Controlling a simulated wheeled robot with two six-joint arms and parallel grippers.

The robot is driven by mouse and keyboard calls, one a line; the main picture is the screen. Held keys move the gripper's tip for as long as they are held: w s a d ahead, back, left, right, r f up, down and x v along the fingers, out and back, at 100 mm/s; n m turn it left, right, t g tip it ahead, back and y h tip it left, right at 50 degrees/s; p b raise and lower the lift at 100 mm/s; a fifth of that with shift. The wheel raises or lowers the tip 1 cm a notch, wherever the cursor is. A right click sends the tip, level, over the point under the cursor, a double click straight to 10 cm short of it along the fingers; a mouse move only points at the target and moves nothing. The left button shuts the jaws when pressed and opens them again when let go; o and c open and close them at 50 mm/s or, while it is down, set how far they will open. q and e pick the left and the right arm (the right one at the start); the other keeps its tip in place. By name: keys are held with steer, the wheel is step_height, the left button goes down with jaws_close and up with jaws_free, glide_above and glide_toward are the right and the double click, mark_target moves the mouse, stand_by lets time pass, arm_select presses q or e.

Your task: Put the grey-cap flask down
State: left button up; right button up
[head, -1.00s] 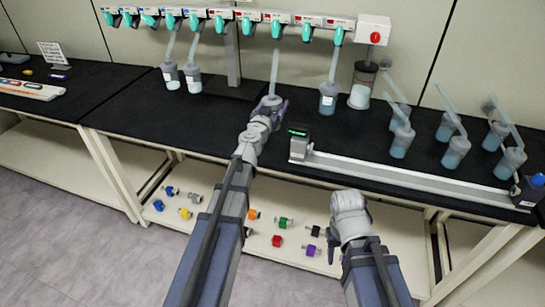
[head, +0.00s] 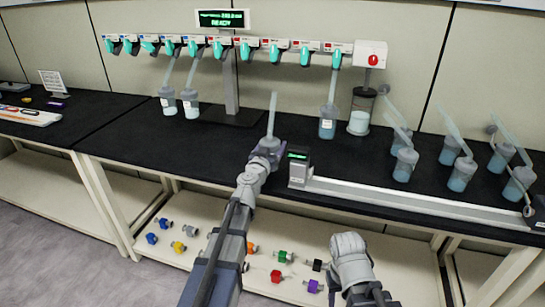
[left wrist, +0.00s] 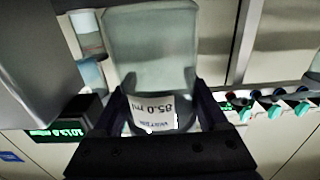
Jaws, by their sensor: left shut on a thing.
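My left gripper (head: 266,152) is shut on a clear flask (left wrist: 152,50), which I take as the grey-cap flask. Its pale tube (head: 272,115) points up in the head view. The label reads 85.0 ml in the left wrist view. The gripper hides most of the flask in the head view, so the cap and any contact with the black bench (head: 225,150) cannot be made out. The gripper is just left of the small green-display unit (head: 299,168). My right gripper (head: 338,288) is low in front of the bench; its jaw opening is unclear.
A manifold (head: 232,40) with several teal valves runs along the back; three flasks hang from it, one being the right one (head: 328,122). Several flasks (head: 405,165) stand at the right behind a long rail (head: 400,193). Bench left of my gripper is clear.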

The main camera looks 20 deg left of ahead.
arm_select(q)
step_height(320, 180, down, 3)
steer(key=shift+f+b, duration=0.15)
steer(key=shift+b, duration=1.05)
steer(key=o, duration=1.4)
steer(key=shift+o, duration=0.2)
